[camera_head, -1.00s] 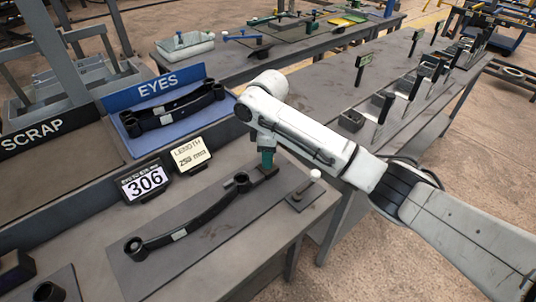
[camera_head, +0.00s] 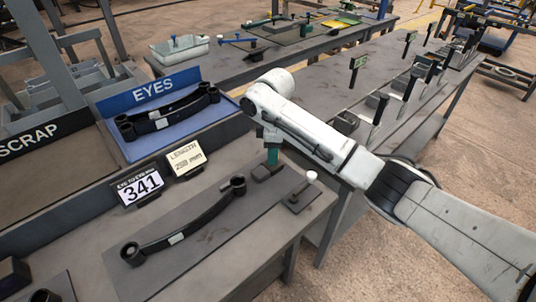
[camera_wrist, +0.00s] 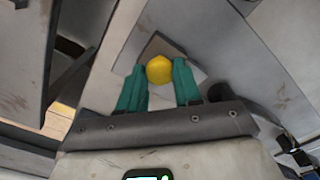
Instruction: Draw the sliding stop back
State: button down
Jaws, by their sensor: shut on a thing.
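My gripper (camera_head: 272,154) has teal fingers and is shut on the yellow knob (camera_wrist: 159,69) of the sliding stop. In the head view, the dark stop block (camera_head: 264,173) lies on the bench plate just under the fingers, and its knob is hidden. The black leaf spring (camera_head: 187,222) lies on the plate with an eye at each end. Its far eye (camera_head: 237,184) is left of the stop, with a small gap between them. The digital readout (camera_head: 139,187) shows 341.
A small plate with a white-knobbed lever (camera_head: 311,176) stands right of the stop. A blue EYES tray (camera_head: 150,91) holding springs and a LENGTH card (camera_head: 186,157) are behind. A SCRAP bin (camera_head: 40,140) is at left. Another bench (camera_head: 310,85) runs along the back.

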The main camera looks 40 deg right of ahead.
jog(key=shift+d, duration=0.25)
jog(key=c, duration=0.8)
grip_release()
notch_tip(320, 180, up, 11)
jog(key=shift+f, duration=0.1)
